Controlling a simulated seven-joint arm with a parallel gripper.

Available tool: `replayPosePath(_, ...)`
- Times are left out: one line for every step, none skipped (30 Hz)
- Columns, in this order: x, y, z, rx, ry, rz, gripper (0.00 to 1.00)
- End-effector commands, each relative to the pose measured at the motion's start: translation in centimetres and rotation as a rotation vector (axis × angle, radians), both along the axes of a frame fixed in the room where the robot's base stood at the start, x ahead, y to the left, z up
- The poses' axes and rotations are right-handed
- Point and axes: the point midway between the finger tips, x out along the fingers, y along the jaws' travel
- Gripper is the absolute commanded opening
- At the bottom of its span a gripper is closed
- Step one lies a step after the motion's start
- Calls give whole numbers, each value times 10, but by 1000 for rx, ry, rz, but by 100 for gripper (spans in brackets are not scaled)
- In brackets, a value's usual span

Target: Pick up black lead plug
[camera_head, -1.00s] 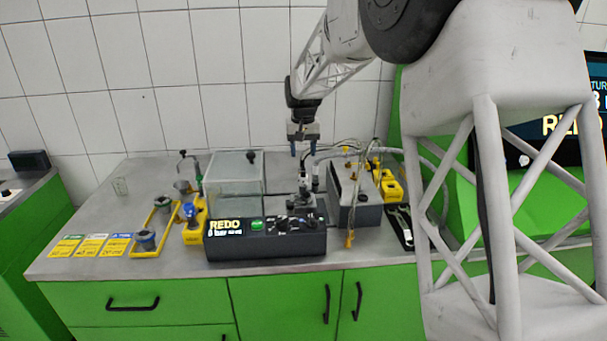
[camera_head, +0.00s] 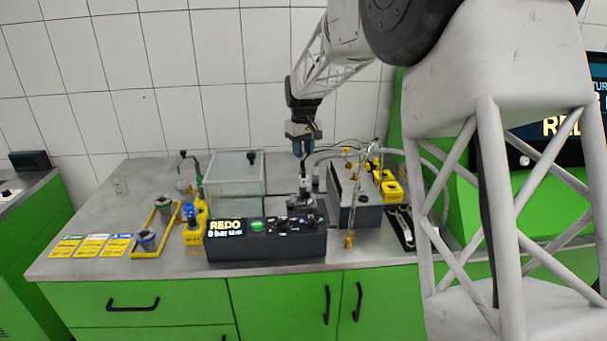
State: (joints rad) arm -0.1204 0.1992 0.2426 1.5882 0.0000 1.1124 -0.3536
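My gripper (camera_head: 303,149) hangs fingers-down above the back of the bench, over the pump unit. A small dark upright piece (camera_head: 316,178) stands beside the pump (camera_head: 304,187), below and right of the fingers. It may be the black lead plug, but it is too small to be sure. Thin leads (camera_head: 335,153) run right from near the gripper.
The black control box (camera_head: 265,243) with a "REDO" display is in front of the pump. A clear tank (camera_head: 236,180) stands left, a grey box (camera_head: 356,212) and yellow holders (camera_head: 388,186) right.

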Motion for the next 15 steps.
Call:
replayPosePath(0,0,1,0,0,61,30)
replayPosePath(0,0,1,0,0,102,30)
replayPosePath(0,0,1,0,0,158,30)
replayPosePath(0,0,2,1,-1,200,30)
replayPosePath(1,0,2,1,-1,242,30)
replayPosePath(1,1,2,1,-1,297,30)
replayPosePath(1,1,3,0,-1,340,30)
replayPosePath(1,1,3,0,-1,381,30)
replayPosePath(1,1,3,0,-1,437,30)
replayPosePath(1,1,4,0,-1,478,30)
replayPosePath(1,1,4,0,-1,520,30)
replayPosePath(1,1,4,0,-1,575,30)
replayPosePath(1,1,4,1,-1,618,30)
replayPosePath(1,1,5,1,0,659,30)
replayPosePath(1,1,5,1,0,715,30)
